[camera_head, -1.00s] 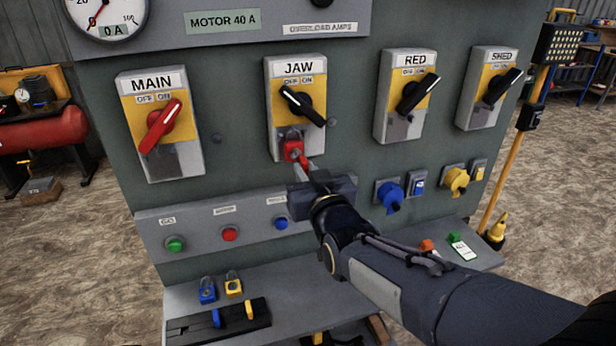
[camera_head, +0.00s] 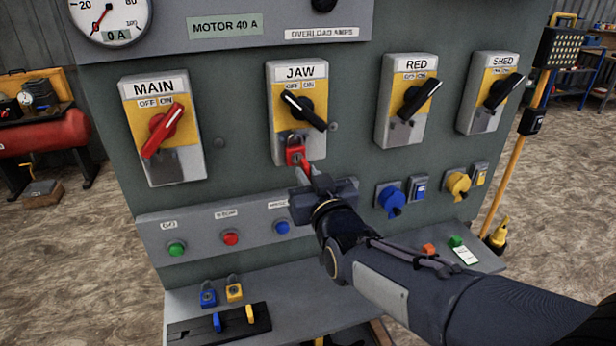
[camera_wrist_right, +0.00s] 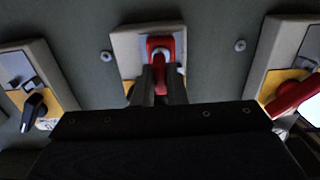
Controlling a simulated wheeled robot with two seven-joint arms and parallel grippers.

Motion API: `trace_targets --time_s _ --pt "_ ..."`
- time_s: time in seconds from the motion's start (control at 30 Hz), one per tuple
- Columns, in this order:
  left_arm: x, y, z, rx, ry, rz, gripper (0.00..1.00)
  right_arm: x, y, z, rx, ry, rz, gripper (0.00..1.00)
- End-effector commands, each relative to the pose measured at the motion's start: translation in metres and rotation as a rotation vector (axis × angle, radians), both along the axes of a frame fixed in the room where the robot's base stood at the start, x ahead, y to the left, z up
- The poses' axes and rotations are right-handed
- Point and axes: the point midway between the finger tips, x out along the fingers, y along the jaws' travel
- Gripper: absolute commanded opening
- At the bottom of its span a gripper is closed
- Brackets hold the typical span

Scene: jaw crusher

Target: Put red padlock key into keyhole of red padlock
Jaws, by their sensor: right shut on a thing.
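The red padlock (camera_head: 295,155) hangs by its shackle on the lower part of the JAW switch plate. It also shows in the right wrist view (camera_wrist_right: 160,42). My right gripper (camera_head: 311,181) is just below and to the right of it, shut on the red padlock key (camera_head: 305,166). In the right wrist view the red key (camera_wrist_right: 160,68) sticks out between my fingers (camera_wrist_right: 160,90) and meets the padlock's face. The keyhole is hidden behind the key, so I cannot tell how deep the key tip sits. My left gripper is out of view.
MAIN (camera_head: 162,130), RED (camera_head: 407,102) and SHED (camera_head: 492,93) switches flank the JAW switch (camera_head: 299,90). A button strip (camera_head: 200,238) lies below. Blue (camera_head: 208,297) and yellow (camera_head: 234,292) padlocks stand on the lower shelf (camera_head: 290,285) behind a black key holder (camera_head: 190,329).

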Motion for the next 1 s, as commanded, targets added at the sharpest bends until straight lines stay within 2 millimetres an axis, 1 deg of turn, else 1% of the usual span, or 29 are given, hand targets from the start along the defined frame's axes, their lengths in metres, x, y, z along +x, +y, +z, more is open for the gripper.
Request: trace_targets --time_s 0.37,0.7,1.0 --pt "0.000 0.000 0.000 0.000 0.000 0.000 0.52 0.000 0.001 0.000 -0.001 0.000 0.001 0.00" --pt "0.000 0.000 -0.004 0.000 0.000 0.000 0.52 0.009 0.004 -0.001 -0.001 -0.001 0.000 0.00" --pt "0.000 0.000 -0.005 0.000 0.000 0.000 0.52 0.011 0.005 0.000 -0.001 -0.001 0.001 0.00"
